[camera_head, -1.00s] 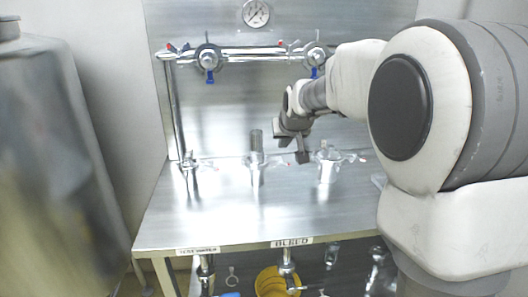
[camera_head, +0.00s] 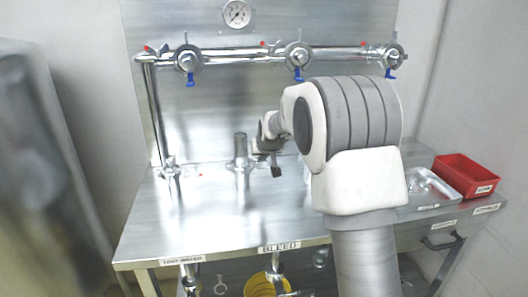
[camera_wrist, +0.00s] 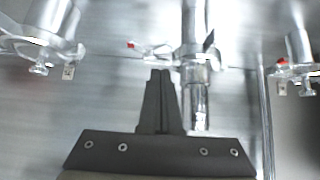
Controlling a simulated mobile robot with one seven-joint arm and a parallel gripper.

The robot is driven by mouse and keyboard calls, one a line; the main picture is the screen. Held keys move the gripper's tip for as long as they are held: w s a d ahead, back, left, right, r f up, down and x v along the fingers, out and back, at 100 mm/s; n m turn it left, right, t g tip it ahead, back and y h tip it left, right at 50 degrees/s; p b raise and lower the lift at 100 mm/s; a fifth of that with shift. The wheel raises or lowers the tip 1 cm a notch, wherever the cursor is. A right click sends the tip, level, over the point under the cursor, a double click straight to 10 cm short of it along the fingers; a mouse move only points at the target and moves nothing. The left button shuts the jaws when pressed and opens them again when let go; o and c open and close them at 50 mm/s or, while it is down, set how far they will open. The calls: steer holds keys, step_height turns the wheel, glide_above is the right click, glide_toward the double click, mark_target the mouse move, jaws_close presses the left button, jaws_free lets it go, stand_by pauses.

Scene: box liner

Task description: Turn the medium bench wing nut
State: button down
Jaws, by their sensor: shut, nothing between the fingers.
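Pipe fittings with clamps and wing nuts stand on the steel bench (camera_head: 215,220). In the head view I see the left fitting (camera_head: 170,172) and the middle fitting (camera_head: 241,152), which has the taller pipe. In the wrist view there is a left clamp (camera_wrist: 45,42), a middle clamp (camera_wrist: 196,58) and a right clamp (camera_wrist: 297,70). Small wing nuts hang at the left clamp (camera_wrist: 40,68) and right clamp (camera_wrist: 304,88). I cannot tell which wing nut is the medium one. My gripper (camera_head: 277,172) is shut and empty, just right of the middle fitting; its fingertips (camera_wrist: 161,74) show near the middle clamp.
A pipe manifold (camera_head: 240,57) with blue-handled valves and a gauge (camera_head: 237,13) is on the back panel. A red bin (camera_head: 466,176) and a metal tray (camera_head: 425,188) are at the bench's right. A yellow bucket (camera_head: 268,286) is below. The bench's front left is clear.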

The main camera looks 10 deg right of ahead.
mark_target(266, 168)
steer(key=shift+s+f, duration=0.1)
steer(key=shift+f, duration=1.35)
